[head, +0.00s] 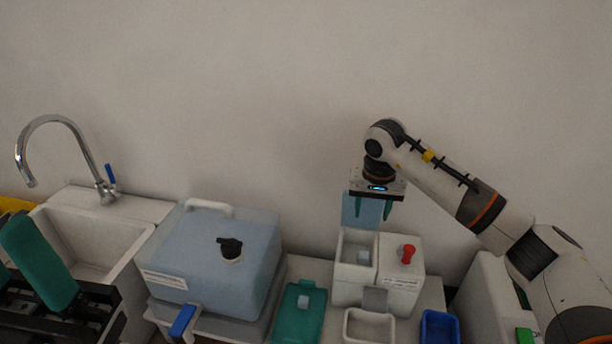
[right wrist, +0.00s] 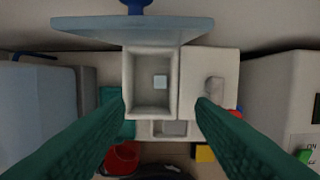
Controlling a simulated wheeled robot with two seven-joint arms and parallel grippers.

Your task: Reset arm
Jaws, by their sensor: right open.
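My right gripper (head: 371,210) hangs fingers-down above a white machine (head: 403,285) with a red knob (head: 408,253). Its teal fingers are apart with nothing between them; the right wrist view also shows this (right wrist: 161,99). Below it is the machine's open well (head: 345,272), with a small pale blue cube (right wrist: 160,82) inside. The light-blue lid (right wrist: 95,28) stands raised at the well's back edge, behind the fingers in the head view. I cannot tell how close the fingers are to the lid.
A large blue tank (head: 190,255) with a black tap cap stands left of the machine. A blue bin (head: 440,328) is at the right. A sink (head: 75,240) with a tall faucet is far left. The wall above is bare.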

